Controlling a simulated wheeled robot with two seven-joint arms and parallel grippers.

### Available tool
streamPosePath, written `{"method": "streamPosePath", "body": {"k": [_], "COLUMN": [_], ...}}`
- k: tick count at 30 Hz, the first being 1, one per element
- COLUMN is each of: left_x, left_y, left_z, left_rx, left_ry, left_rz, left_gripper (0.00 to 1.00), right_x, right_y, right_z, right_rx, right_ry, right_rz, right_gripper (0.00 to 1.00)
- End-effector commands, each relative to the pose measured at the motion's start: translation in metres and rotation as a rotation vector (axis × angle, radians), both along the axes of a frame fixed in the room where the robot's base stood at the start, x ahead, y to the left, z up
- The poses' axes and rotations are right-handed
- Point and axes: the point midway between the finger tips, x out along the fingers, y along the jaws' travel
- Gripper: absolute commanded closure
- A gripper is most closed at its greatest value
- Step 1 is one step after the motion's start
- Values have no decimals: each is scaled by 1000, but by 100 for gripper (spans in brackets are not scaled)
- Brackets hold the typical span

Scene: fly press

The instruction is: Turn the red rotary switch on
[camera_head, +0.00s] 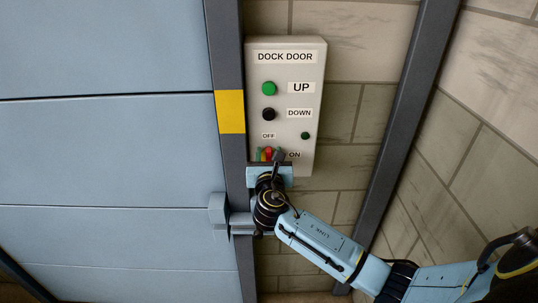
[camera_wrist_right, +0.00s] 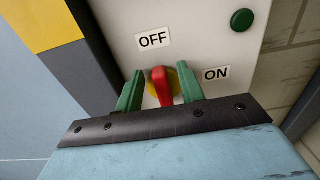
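The red rotary switch (camera_wrist_right: 161,86) sits on a yellow base on the control box (camera_head: 312,105), between the OFF label (camera_wrist_right: 153,40) and the ON label (camera_wrist_right: 216,74). Its red handle leans slightly toward OFF in the right wrist view. My right gripper (camera_wrist_right: 161,74) has its two green fingers on either side of the handle, with yellow base showing between handle and fingers, so it looks open around the switch. In the head view the switch (camera_head: 268,153) is partly hidden by the gripper. My left gripper is not in view.
The box also carries a green UP button (camera_head: 269,88), a black DOWN button (camera_head: 268,114) and a small dark green round light or button (camera_head: 305,135). A dark door frame with a yellow band (camera_head: 230,112) and a blue dock door (camera_head: 110,150) stand left. A grey post (camera_head: 405,120) stands right.

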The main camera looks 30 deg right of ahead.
Motion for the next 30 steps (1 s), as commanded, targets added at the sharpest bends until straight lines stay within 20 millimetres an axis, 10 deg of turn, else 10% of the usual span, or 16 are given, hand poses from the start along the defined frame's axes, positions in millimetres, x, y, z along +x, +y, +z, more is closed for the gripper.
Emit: {"method": "streamPosePath", "body": {"k": [6,15,30], "left_x": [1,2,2], "left_y": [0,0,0], "left_z": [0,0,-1], "left_rx": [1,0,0], "left_ry": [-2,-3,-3], "left_rz": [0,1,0], "left_gripper": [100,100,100], "right_x": [0,0,-2], "right_y": [0,0,-3], "right_z": [0,0,-1], "right_rx": [0,0,97], "right_ry": [0,0,-58], "right_rz": [0,0,0], "right_gripper": [62,100,100]}}
